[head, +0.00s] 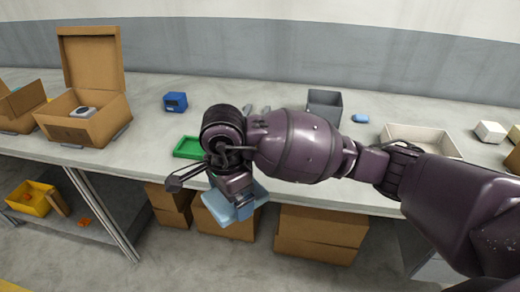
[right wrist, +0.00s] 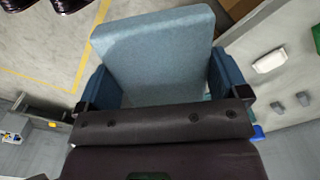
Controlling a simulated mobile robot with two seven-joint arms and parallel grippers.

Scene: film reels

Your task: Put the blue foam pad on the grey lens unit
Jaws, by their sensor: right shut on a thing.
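The blue foam pad (head: 248,194) is a flat light-blue slab in my right gripper, held in front of the table's front edge. In the right wrist view the pad (right wrist: 155,55) sits between both fingers of my right gripper (right wrist: 162,85), which is shut on it. A small grey unit with a dark round top (head: 83,112) lies in the open cardboard box at the left; it looks like the grey lens unit, but is small here. The pad is well to the right of it and apart from it. My left gripper is not in view.
The open cardboard box (head: 96,128) has its lid raised at the back. A green tray (head: 188,147) and a blue block (head: 175,102) are on the table. A grey bin (head: 324,106) and white tray (head: 440,141) stand at right. My arm hides part of the table.

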